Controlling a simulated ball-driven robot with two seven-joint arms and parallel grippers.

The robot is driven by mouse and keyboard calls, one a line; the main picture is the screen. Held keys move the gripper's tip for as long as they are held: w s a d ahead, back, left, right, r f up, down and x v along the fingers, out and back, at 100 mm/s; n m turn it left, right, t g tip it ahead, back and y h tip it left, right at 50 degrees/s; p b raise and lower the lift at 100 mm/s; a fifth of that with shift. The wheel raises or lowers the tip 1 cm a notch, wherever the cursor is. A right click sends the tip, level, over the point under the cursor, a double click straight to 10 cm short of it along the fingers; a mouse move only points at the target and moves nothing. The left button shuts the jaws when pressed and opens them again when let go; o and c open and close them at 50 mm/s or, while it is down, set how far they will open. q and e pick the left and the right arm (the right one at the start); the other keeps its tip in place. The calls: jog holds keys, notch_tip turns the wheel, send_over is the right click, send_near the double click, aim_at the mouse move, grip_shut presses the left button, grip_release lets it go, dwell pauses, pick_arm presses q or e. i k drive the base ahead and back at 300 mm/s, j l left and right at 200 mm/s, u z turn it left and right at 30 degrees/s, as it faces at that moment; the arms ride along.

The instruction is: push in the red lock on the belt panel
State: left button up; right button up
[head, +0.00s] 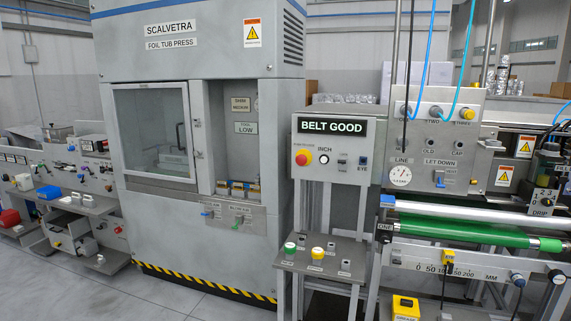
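The belt panel (330,178) stands right of the press, with a black sign reading BELT GOOD at its top. The red lock (301,159) is a round red mushroom button on a yellow ring at the panel's upper left, under a small label. I cannot tell from here whether it is in or out. Beside it on the panel are a white INCH button (324,159), a small switch (342,162) and a dark EYE fitting (363,162). Neither of my grippers is in view.
The grey press (220,100) fills the left middle. A shelf (325,260) with green and yellow knobs juts out below the panel. A green roller (465,234) and a gauge panel (435,140) lie to the right. Grey floor is open at front left.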

aim_at(301, 159)
jog(key=i+u, duration=0.35)
jog(key=u, duration=0.15)
jog(key=i+l+u, duration=0.25)
jog(key=u, duration=0.2)
jog(key=i+l+u, duration=0.2)
jog(key=i+l, duration=1)
jog(key=l, duration=0.1)
